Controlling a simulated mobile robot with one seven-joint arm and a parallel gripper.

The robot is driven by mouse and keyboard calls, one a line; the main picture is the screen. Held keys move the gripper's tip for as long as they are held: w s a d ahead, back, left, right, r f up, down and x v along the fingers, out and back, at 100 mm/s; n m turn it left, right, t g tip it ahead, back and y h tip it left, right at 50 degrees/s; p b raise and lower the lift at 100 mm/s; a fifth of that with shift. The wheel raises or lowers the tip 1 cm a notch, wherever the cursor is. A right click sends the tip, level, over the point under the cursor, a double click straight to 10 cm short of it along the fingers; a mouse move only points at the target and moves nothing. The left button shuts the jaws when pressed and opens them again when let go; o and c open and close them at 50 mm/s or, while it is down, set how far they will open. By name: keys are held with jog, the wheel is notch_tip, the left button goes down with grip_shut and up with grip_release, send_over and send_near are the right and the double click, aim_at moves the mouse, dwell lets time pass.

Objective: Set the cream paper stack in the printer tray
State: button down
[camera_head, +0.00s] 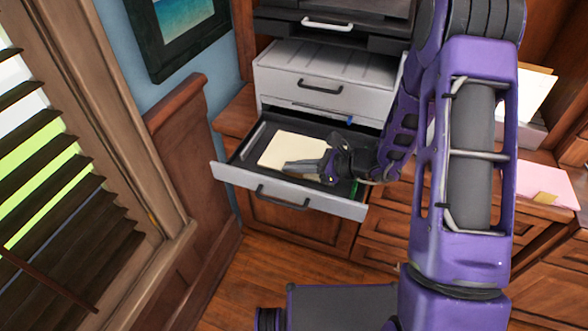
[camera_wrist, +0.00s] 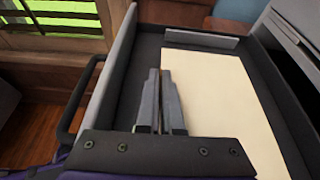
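The cream paper stack (camera_head: 288,147) lies flat in the pulled-out printer tray (camera_head: 249,145). In the wrist view the stack (camera_wrist: 225,100) covers the middle and right of the tray floor, with dark floor (camera_wrist: 125,90) bare along its left side. My gripper (camera_head: 291,166) is inside the tray, low over the front part of the stack. In the wrist view its fingers (camera_wrist: 162,75) are together along the stack's left edge, with no paper visible between them. Whether the fingertips touch the paper is hard to tell. The fingers hide part of that edge.
The grey printer body (camera_head: 320,75) stands above and behind the tray. A handle (camera_head: 282,198) is on the tray's front panel. A wooden panel (camera_head: 185,150) and window blinds (camera_head: 50,200) are at left. Pink paper (camera_head: 545,185) lies on the right-hand counter.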

jog(key=shift+f, duration=0.3)
jog(key=shift+f, duration=0.1)
jog(key=shift+f, duration=0.2)
jog(key=c, duration=1.1)
grip_release()
jog(key=shift+r, duration=0.15)
jog(key=shift+r, duration=0.1)
jog(key=shift+d+r, duration=0.2)
jog(key=p+v, duration=0.1)
jog(key=v, duration=1)
jog(key=shift+s+d, duration=0.15)
jog(key=shift+d, duration=0.1)
